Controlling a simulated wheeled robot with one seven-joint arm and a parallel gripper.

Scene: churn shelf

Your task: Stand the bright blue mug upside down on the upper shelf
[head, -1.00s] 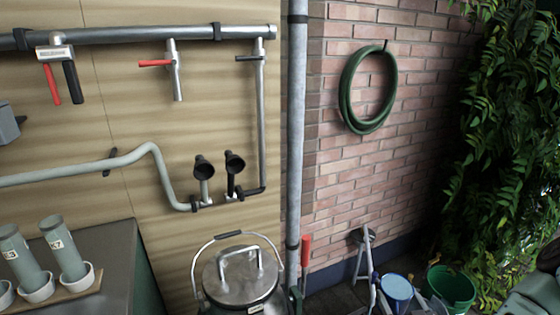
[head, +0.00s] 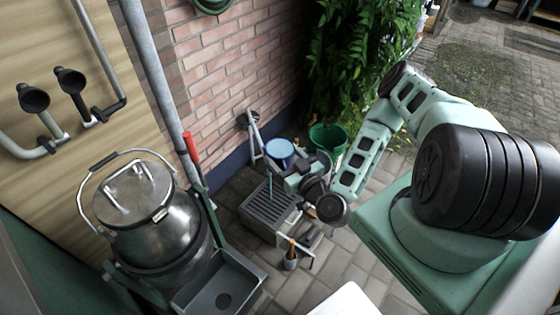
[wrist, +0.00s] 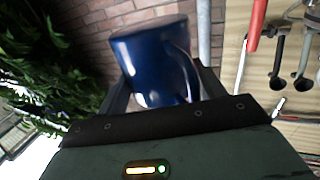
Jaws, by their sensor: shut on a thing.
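A blue mug (wrist: 155,58) fills the middle of the wrist view, dark and glossy in the shade. My gripper (wrist: 163,88) is shut on it, with a dark finger on either side. I cannot tell for certain which end of the mug is its open mouth. I cannot pick out the upper shelf in either view.
A metal churn (head: 150,215) stands left, beside a grey basin (head: 222,285). A grey pipe (head: 160,90) rises near it. Paving lies open at upper right.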

